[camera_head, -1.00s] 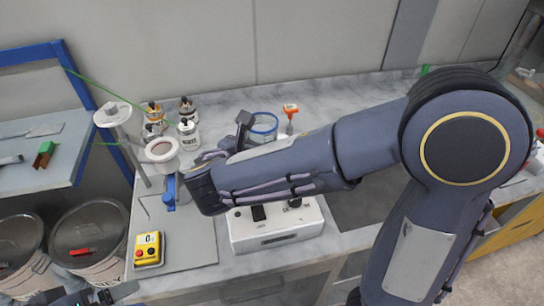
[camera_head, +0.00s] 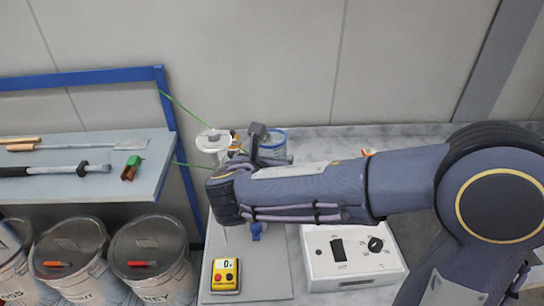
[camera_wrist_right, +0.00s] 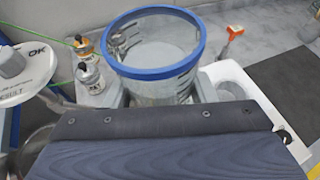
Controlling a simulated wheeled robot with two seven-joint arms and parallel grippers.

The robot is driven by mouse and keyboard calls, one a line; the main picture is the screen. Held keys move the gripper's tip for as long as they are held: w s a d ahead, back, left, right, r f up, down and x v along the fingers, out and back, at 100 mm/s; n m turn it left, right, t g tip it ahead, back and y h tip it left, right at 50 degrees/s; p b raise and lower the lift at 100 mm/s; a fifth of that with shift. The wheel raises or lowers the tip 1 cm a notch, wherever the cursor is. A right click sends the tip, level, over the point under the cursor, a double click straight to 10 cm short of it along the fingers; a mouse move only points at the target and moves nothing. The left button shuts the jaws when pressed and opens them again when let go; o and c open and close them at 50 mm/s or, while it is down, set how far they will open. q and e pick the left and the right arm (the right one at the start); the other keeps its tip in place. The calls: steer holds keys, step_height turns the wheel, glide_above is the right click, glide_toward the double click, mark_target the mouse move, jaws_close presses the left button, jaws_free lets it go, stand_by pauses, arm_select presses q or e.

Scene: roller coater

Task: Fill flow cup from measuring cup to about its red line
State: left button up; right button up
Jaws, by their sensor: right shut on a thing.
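The measuring cup (camera_head: 274,142) is clear with a blue rim. In the head view it shows behind my right gripper (camera_head: 256,148), partly covered by it. In the right wrist view the measuring cup (camera_wrist_right: 153,55) is large, its mouth facing up, with pale liquid or a pale bottom inside; I cannot tell which. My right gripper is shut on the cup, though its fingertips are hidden. The flow cup is hidden behind my right forearm and wrist; a blue part (camera_head: 256,231) shows just below the forearm. The red line is not visible. My left gripper is not in view.
A yellow timer box (camera_head: 226,275) lies on the grey mat (camera_head: 270,275). A white control box (camera_head: 352,255) stands to its right. A white round plate (camera_head: 213,141) stands behind, and bottles (camera_wrist_right: 88,70) stand beside the cup. Lidded buckets (camera_head: 148,245) stand at the lower left.

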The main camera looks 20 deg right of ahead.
steer(key=shift+s+d+n+g+h+p, duration=0.4)
steer(key=shift+d+n+h+p, duration=0.2)
steer(key=shift+n+p, duration=0.55)
steer(key=shift+s+d+f+n+h, duration=0.15)
steer(key=shift+f+n+h, duration=0.1)
steer(key=shift+f+n, duration=0.25)
steer(key=shift+s+d+f+n+h, duration=0.15)
steer(key=shift+f+n+h, duration=0.1)
steer(key=shift+f, duration=0.35)
steer(key=shift+d+f+n+g+h, duration=0.2)
steer(key=shift+f+n+g+h, duration=0.15)
steer(key=shift+f+n, duration=0.3)
steer(key=shift+s+d+f+n+h+p, duration=0.1)
steer(key=shift+f+n+h+p, duration=0.1)
steer(key=shift+n+h+p, duration=0.25)
steer(key=shift+r+n+h+p, duration=0.3)
steer(key=shift+n+p, duration=0.6)
steer(key=shift+p, duration=1.2)
stand_by(1.0)
steer(key=shift+f+h, duration=0.1)
steer(key=shift+h, duration=0.2)
stand_by(0.4)
steer(key=shift+n, duration=0.3)
